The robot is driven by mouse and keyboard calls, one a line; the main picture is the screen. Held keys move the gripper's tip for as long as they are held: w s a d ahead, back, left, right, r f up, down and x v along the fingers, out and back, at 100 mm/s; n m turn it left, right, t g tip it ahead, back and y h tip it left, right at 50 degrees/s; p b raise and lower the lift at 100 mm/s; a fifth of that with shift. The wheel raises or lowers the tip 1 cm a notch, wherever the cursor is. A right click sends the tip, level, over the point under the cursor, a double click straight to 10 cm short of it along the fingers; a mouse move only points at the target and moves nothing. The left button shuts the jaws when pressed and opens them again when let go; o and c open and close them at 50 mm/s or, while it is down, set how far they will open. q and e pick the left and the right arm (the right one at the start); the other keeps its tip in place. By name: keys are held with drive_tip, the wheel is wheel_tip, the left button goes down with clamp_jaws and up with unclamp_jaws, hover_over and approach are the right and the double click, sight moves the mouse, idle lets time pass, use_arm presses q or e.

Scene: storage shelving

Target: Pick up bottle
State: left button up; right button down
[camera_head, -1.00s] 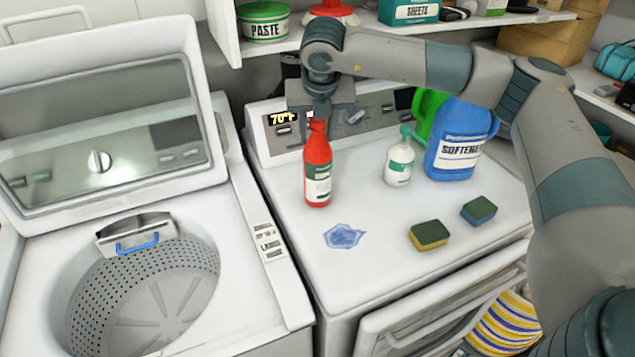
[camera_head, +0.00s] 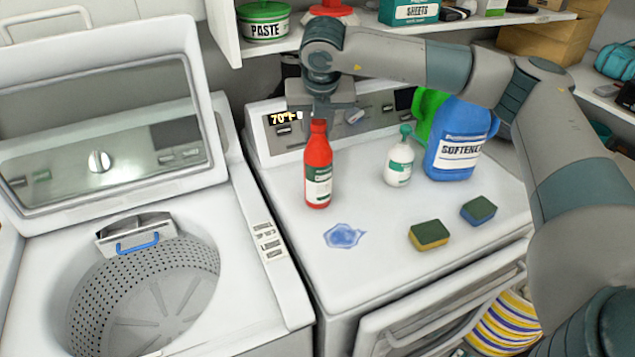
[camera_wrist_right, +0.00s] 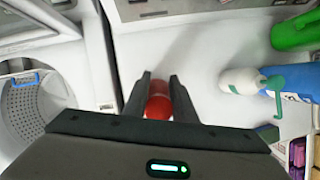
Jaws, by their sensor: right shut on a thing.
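A red bottle (camera_head: 318,172) with a green and white label stands upright on the dryer top (camera_head: 290,225), near its left side. My right gripper (camera_head: 319,118) comes down from above and is shut on the upper part of the bottle. In the right wrist view, the bottle (camera_wrist_right: 158,104) sits between the two dark fingers (camera_wrist_right: 159,90). A white pump bottle (camera_head: 399,163) with a green top stands to the right. A blue softener jug (camera_head: 461,142) stands farther right. My left gripper is not in view.
Two sponges (camera_head: 429,235) (camera_head: 478,210) and a blue gel puddle (camera_head: 344,236) lie toward the front of the dryer top. An open washer (camera_head: 150,290) is on the left. A control panel (camera_head: 380,108) and a shelf (camera_head: 400,28) are behind.

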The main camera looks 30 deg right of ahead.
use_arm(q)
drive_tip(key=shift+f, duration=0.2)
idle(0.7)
use_arm(e)
drive_tip(key=shift+w+r+b, duration=0.1)
drive_tip(key=shift+r+b, duration=0.4)
drive_tip(key=shift+r, duration=0.1)
drive_tip(key=shift+r+b, duration=0.7)
drive_tip(key=shift+r, duration=0.7)
drive_tip(key=shift+s+d+r+b, duration=0.3)
drive_tip(key=shift+s+r, duration=0.05)
drive_tip(key=shift+s, duration=0.25)
drive_tip(key=shift+s+d+r+b, duration=0.3)
drive_tip(key=shift+s+r, duration=0.05)
drive_tip(key=shift+s, duration=0.25)
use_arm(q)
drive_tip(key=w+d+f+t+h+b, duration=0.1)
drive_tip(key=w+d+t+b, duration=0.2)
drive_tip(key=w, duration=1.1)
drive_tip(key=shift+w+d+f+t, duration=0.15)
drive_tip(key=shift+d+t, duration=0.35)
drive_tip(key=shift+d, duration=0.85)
use_arm(e)
drive_tip(key=s+d+r, duration=0.4)
drive_tip(key=s+r, duration=0.1)
drive_tip(key=s, duration=0.3)
drive_tip(key=shift+r, duration=0.3)
drive_tip(key=shift+s, duration=0.1)
